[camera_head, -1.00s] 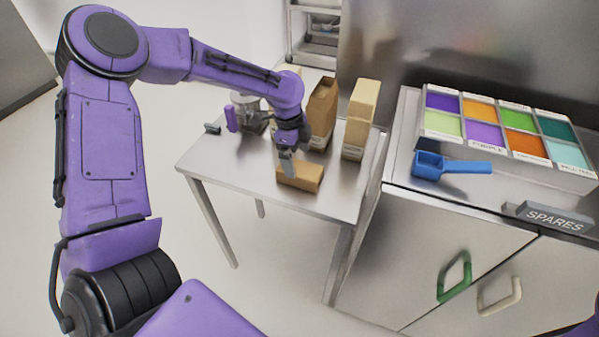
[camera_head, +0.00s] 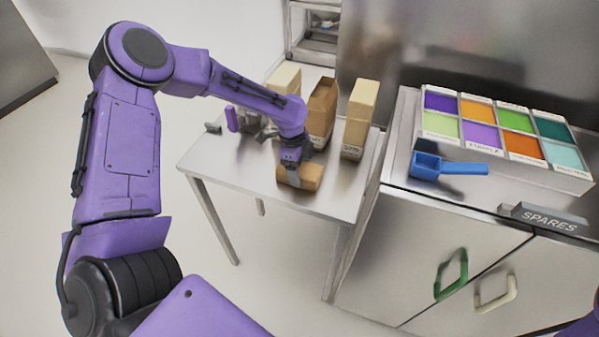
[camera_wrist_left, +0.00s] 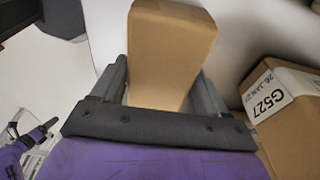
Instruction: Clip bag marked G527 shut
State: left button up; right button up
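The bag marked G527 (camera_wrist_left: 290,115) is brown, at the right of the left wrist view, with its white label showing. In the head view, the brown bag (camera_head: 321,105) standing in the middle of the back row appears to be it. A plain brown block-like packet (camera_head: 310,178) lies on the table in front. My left gripper (camera_head: 291,180) is down at this packet. In the left wrist view its fingers (camera_wrist_left: 163,88) stand wide apart on either side of the packet (camera_wrist_left: 170,50); whether they press on it is unclear.
Lighter bags stand left (camera_head: 284,80) and right (camera_head: 360,115) on the small metal table (camera_head: 225,165). A purple object (camera_head: 232,118) and a small dark piece (camera_head: 212,128) lie at its left. A counter at right holds a blue scoop (camera_head: 445,166) and a colour tray (camera_head: 480,150).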

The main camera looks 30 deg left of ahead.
pick_arm(q)
jog(key=c, duration=0.3)
jog(key=shift+r+b, duration=0.35)
jog(key=shift+r, duration=0.15)
jog(key=s+d+r+b, duration=0.3)
jog(key=s+d+r, duration=0.6)
jog(key=r, duration=0.3)
jog(key=shift+s+d, duration=0.3)
jog(key=shift+d, duration=0.4)
jog(key=shift+w, duration=0.1)
